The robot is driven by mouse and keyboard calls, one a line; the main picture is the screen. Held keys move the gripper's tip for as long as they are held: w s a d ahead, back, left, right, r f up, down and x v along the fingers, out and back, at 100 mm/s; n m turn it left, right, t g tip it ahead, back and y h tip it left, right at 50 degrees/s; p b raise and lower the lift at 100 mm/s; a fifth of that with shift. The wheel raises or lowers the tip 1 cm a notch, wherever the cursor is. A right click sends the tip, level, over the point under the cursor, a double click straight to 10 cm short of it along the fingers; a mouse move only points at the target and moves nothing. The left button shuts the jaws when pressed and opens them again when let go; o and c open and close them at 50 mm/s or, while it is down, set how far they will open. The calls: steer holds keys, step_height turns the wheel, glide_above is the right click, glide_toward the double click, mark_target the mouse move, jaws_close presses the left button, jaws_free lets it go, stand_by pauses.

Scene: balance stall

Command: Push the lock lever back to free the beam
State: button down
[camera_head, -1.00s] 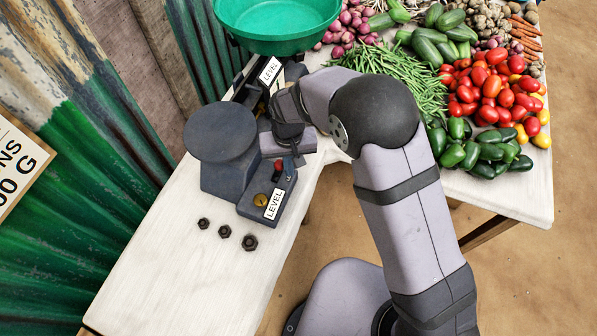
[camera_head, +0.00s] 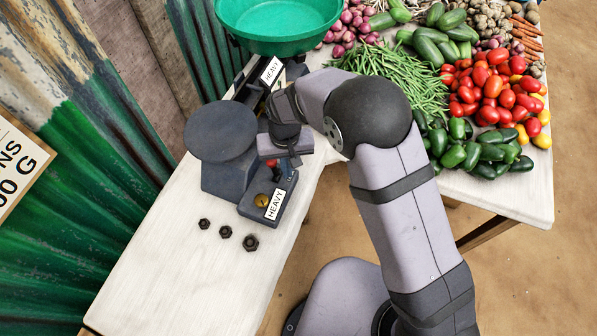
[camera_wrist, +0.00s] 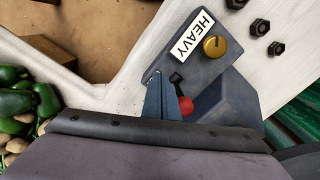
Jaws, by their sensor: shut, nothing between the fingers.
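The dark grey balance (camera_head: 228,178) stands on the white table, with a round plate (camera_head: 220,130) at its near end and a green pan (camera_head: 278,40) at its far end. Its label (camera_head: 275,204) reads HEAVY, also in the wrist view (camera_wrist: 192,34). The lock lever's red knob (camera_head: 271,163) shows beside my gripper (camera_head: 284,172). In the wrist view, the red knob (camera_wrist: 186,106) is just right of my shut, empty fingers (camera_wrist: 161,98). They look very close; contact is not clear. The lever's base is partly hidden.
A brass knob (camera_head: 262,201) sits by the near label. Several dark nuts (camera_head: 225,231) lie on the table in front of the balance. Peppers (camera_head: 482,153), tomatoes (camera_head: 492,86) and green beans (camera_head: 400,75) fill the right. Corrugated metal (camera_head: 80,200) stands close on the left.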

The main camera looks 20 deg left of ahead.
steer(key=shift+w+d+r+p, duration=0.1)
steer(key=shift+d+r+p, duration=0.1)
steer(key=shift+r+p, duration=0.4)
steer(key=shift+d+r+p, duration=0.15)
steer(key=shift+r+p, duration=0.2)
steer(key=shift+r, duration=0.4)
steer(key=shift+d+r+p, duration=0.35)
steer(key=shift+r+p, duration=0.4)
steer(key=shift+r, duration=0.15)
steer(key=shift+d+r+p, duration=0.3)
steer(key=shift+r+p, duration=0.4)
steer(key=shift+r, duration=0.15)
steer(key=s+d+n+g+h, duration=0.2)
steer(key=s+d+n, duration=0.1)
steer(key=s+d, duration=0.95)
steer(key=w+d+r+m, duration=0.1)
steer(key=d+r+m, duration=0.2)
steer(key=d, duration=0.3)
steer(key=w+d+r+m+t+y, duration=0.1)
steer(key=w+d+r+m, duration=0.1)
steer(key=d, duration=0.5)
steer(key=w+d+r+m+t+y, duration=0.1)
steer(key=d+r+m, duration=0.3)
steer(key=d+r, duration=0.2)
steer(key=shift+w+d, duration=0.25)
steer(key=shift+d, duration=0.4)
